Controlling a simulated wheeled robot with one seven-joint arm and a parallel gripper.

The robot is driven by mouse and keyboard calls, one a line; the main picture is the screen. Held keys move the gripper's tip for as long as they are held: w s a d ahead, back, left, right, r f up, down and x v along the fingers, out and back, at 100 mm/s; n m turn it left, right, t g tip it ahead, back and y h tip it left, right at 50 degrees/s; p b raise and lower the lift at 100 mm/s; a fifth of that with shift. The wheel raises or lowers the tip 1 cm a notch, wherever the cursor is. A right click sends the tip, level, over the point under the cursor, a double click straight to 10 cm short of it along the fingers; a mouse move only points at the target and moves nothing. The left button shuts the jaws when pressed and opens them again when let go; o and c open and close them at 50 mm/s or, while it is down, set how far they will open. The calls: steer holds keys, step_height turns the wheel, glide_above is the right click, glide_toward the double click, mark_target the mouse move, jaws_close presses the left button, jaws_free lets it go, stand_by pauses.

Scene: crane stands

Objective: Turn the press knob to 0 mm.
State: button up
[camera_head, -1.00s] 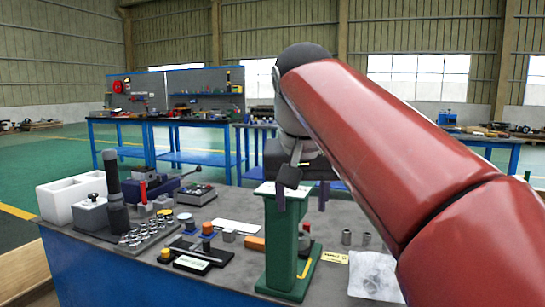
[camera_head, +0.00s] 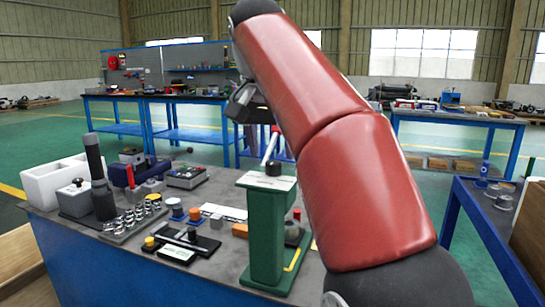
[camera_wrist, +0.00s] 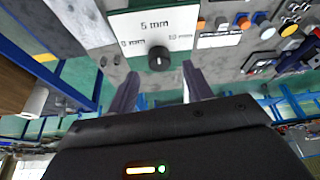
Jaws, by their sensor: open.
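The green press (camera_head: 267,235) stands upright at the front right of the workbench. Its white top plate (camera_head: 262,181) carries a black knob (camera_head: 273,168). In the wrist view the plate (camera_wrist: 170,22) reads 0 mm at left, 5 mm at top and 10 mm at right. The round knob (camera_wrist: 159,58) sits below the 5 mm label. A small light mark shows on it, but its direction is too small to tell. My gripper (camera_wrist: 158,78) is open and empty. Its fingers point toward the knob, one on each side in the picture, and contact is not visible.
On the workbench (camera_head: 212,252), left of the press, stand a dark upright cylinder (camera_head: 98,178), a white box (camera_head: 50,182), a tray of shiny parts (camera_head: 133,218) and several coloured knobs. A blue-legged table (camera_head: 490,225) stands at right. Green floor lies beyond.

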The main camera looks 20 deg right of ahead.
mark_target(274, 162)
steer(key=shift+x, duration=1.6)
steer(key=c, duration=1)
steer(key=shift+o, duration=0.2)
steer(key=shift+n, duration=0.4)
steer(key=n, duration=0.2)
steer(key=n+y, duration=0.2)
steer(key=n, duration=0.1)
steer(key=shift+d+n+t, duration=0.25)
steer(key=shift+n+t, duration=0.05)
steer(key=shift+t, duration=0.1)
steer(key=n+y, duration=0.1)
steer(key=n, duration=0.1)
steer(key=n+y, duration=0.1)
steer(key=n, duration=0.2)
steer(key=shift+d+n+g, duration=0.1)
steer(key=shift+n+g, duration=0.2)
steer(key=shift+g, duration=0.1)
steer(key=shift+y, duration=0.3)
